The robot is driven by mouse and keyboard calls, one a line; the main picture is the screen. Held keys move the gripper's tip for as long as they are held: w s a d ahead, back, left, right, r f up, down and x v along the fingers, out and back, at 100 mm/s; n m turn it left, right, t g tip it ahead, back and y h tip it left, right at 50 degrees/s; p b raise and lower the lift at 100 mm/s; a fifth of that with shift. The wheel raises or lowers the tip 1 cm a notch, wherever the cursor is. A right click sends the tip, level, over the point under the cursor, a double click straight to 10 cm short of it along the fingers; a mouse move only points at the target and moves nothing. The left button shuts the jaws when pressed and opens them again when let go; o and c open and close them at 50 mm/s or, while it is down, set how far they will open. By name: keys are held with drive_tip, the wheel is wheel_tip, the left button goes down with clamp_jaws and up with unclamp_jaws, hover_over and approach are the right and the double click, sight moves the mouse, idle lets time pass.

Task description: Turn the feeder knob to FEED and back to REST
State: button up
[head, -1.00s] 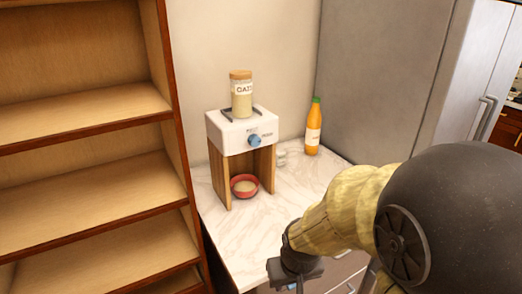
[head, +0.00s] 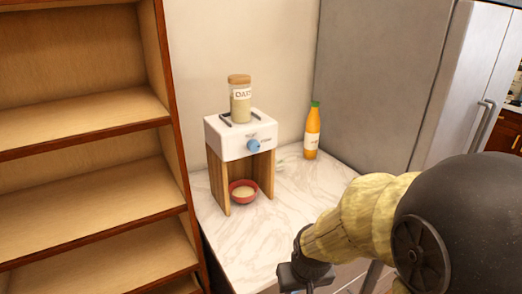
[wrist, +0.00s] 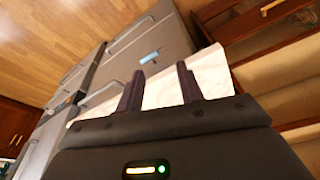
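The feeder (head: 228,140) stands on the marble counter, a white box on wooden side panels. Its blue round knob (head: 254,145) is on the front face, with small marks around it too small to read. A jar of oats (head: 240,100) stands upright on top. A red bowl (head: 243,191) with pale contents sits beneath, between the panels. My gripper (wrist: 160,88) shows two dark fingers standing apart with nothing between them in the wrist view. In the head view it is low, in front of the counter and well away from the knob, its fingertips cut off by the bottom edge.
An orange bottle (head: 312,133) with a green cap stands at the back right of the counter (head: 300,190). A wooden shelf unit (head: 85,205) is close on the left. A grey fridge (head: 385,85) stands on the right. The counter in front of the feeder is clear.

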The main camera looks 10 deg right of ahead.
drive_tip(key=o, duration=0.4)
drive_tip(key=shift+c, duration=0.2)
drive_tip(key=shift+w+d+r, duration=0.15)
drive_tip(key=shift+w, duration=0.25)
drive_tip(key=w+d+r+n+t+y+p, duration=0.1)
drive_tip(key=w+r+n+t+p, duration=0.2)
drive_tip(key=w, duration=0.5)
drive_tip(key=w+d+r+n+t+y+p, duration=0.1)
drive_tip(key=w+r+n+t+p, duration=0.15)
drive_tip(key=w+t, duration=0.45)
drive_tip(key=w+r+t+y+p, duration=0.1)
drive_tip(key=w+r, duration=0.1)
drive_tip(key=w+r+n+t+y+p, duration=0.1)
drive_tip(key=w+r+y, duration=0.1)
drive_tip(key=r, duration=0.1)
drive_tip(key=w+r+t+y+p, duration=0.1)
drive_tip(key=w+r+t+p, duration=0.1)
drive_tip(key=w+r, duration=0.1)
drive_tip(key=shift+d+r+n, duration=0.15)
drive_tip(key=shift+r+n, duration=0.1)
drive_tip(key=shift+n, duration=0.1)
